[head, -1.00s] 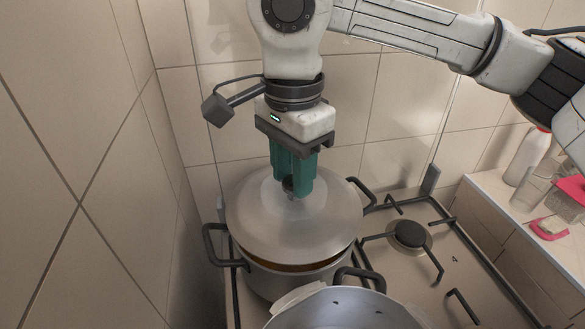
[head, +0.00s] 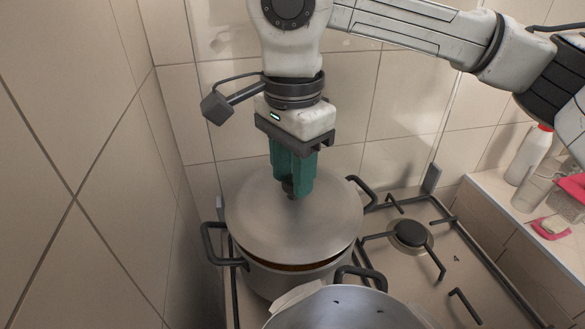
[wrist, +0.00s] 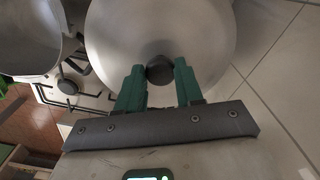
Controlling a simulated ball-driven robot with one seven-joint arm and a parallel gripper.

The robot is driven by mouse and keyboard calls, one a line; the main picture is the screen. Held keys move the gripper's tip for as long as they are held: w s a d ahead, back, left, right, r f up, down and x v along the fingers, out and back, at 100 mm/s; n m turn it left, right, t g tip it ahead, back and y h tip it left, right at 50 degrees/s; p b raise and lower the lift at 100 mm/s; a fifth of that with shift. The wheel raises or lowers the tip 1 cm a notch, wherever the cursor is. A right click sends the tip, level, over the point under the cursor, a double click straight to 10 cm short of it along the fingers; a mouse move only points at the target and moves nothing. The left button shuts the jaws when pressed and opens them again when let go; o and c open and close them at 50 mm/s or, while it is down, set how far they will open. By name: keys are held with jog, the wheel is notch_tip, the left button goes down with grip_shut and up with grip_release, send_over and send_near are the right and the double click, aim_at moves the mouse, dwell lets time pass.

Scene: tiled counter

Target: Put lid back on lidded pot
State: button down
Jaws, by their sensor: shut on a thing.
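The silver lid (head: 262,222) lies over the mouth of the silver pot (head: 300,280) on the stove. A dark gap and a brown rim show between lid and pot at the front, so I cannot tell whether the lid is fully seated. My gripper (head: 292,190) has green fingers and is shut on the lid's black knob. In the wrist view my gripper (wrist: 159,74) has a finger on each side of the knob, with the lid (wrist: 160,25) beyond. The pot's black side handles show in the head view; the pot's inside is hidden.
A second, open silver pot (head: 345,308) stands in front, close to the lidded one. A free burner (head: 410,234) lies to the right on the stove. Tiled walls rise close at left and behind. A white bottle (head: 530,155) and a pink dish (head: 549,228) stand on the right ledge.

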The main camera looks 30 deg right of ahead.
dwell(0.3)
jog(key=c, duration=0.6)
grip_release()
jog(key=shift+c, duration=0.2)
jog(key=shift+o, duration=0.3)
jog(key=o, duration=0.4)
jog(key=shift+r, duration=0.15)
jog(key=shift+r+p, duration=2.15)
jog(key=shift+r, duration=1.2)
jog(key=shift+c, duration=0.3)
